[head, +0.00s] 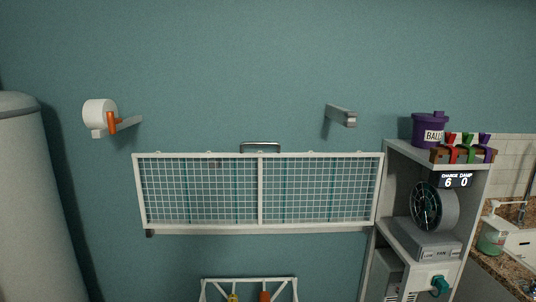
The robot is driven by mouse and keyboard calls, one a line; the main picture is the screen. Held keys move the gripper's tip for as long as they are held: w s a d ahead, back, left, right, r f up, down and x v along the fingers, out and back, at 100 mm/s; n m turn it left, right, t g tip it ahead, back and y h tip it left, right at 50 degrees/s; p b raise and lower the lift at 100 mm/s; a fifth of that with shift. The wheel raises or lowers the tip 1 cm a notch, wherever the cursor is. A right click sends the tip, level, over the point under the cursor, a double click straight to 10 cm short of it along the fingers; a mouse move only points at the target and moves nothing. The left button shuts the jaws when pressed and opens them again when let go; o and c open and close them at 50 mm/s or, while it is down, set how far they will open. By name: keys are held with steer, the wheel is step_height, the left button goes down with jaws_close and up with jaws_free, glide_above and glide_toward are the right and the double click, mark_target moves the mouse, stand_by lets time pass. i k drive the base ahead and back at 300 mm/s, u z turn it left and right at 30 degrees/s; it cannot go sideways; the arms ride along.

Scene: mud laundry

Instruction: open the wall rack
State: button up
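The wall rack (260,229) is a wide white frame with two wire-mesh panels on the teal wall, in the middle of the head view. A grey bar handle (260,147) sits at the middle of its top edge. The mesh faces me, and I cannot tell how far the rack leans from the wall. Above it, a white round fitting with an orange lever (112,122) and a short arm is on the left. A grey bracket (341,115) sticks out on the right. My gripper is not in view.
A grey shelf unit (393,170) stands close to the rack's right, holding a purple tub (430,130), clips and a round fan (434,206). A pale cylinder (28,200) stands at left. A white frame (248,281) shows below. A sink counter (500,275) is at far right.

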mark_target(260, 154)
steer(key=u, duration=0.35)
steer(key=i, duration=2.3)
steer(key=z, duration=0.35)
